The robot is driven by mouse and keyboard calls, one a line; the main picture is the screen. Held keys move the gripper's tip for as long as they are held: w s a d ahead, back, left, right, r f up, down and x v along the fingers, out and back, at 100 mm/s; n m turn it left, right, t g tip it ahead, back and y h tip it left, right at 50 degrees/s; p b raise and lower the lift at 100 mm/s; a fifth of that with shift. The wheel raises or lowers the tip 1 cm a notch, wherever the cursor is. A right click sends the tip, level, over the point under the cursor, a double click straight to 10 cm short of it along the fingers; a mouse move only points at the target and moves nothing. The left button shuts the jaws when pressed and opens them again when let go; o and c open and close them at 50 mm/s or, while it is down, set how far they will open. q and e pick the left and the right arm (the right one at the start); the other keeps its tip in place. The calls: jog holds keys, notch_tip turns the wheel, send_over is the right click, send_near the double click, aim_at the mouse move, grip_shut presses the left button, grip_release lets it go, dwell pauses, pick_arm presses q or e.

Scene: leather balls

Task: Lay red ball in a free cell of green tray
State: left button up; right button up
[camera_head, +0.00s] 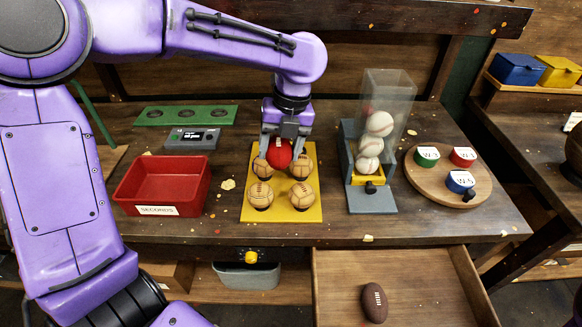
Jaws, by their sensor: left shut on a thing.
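My left gripper (281,144) is shut on the red ball (279,153). It holds the ball over the yellow tray (280,211), among the tan balls there; I cannot tell whether the ball touches them or the tray. The green tray (171,116) lies flat at the back left of the table, and its row of round cells looks empty. My left arm reaches in from the left and over the table. My right gripper is not in view.
A red bin (127,197) marked SECONDS and a grey device (192,139) stand at the left. A clear dispenser (386,95) with white balls and a round board (472,197) with tins stand at the right. An open drawer (420,294) holds a brown ball.

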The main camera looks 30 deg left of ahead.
pick_arm(q)
jog(key=w+a+f+p, duration=0.1)
jog(key=w+a+f, duration=0.1)
jog(key=w, duration=0.1)
jog(key=w+a+f, duration=0.2)
jog(key=w+f, duration=0.1)
jog(key=w, duration=0.1)
jog(key=w+a+f+p, duration=0.1)
jog(key=w+a+f, duration=0.1)
jog(key=w+f, duration=0.1)
jog(key=shift+w+a+f+p, duration=0.15)
jog(key=shift+w+a+p, duration=0.2)
jog(key=shift+w, duration=0.15)
jog(key=shift+w+a+f, duration=0.1)
jog(key=shift+w+f, duration=0.2)
jog(key=shift+f, duration=0.15)
jog(key=f, duration=0.3)
jog(key=shift+w+a+f, duration=0.1)
jog(key=shift+w+f, duration=0.1)
jog(key=shift+f, duration=0.1)
jog(key=shift+s, duration=0.1)
jog(key=o, duration=1.1)
jog(key=shift+f, duration=0.1)
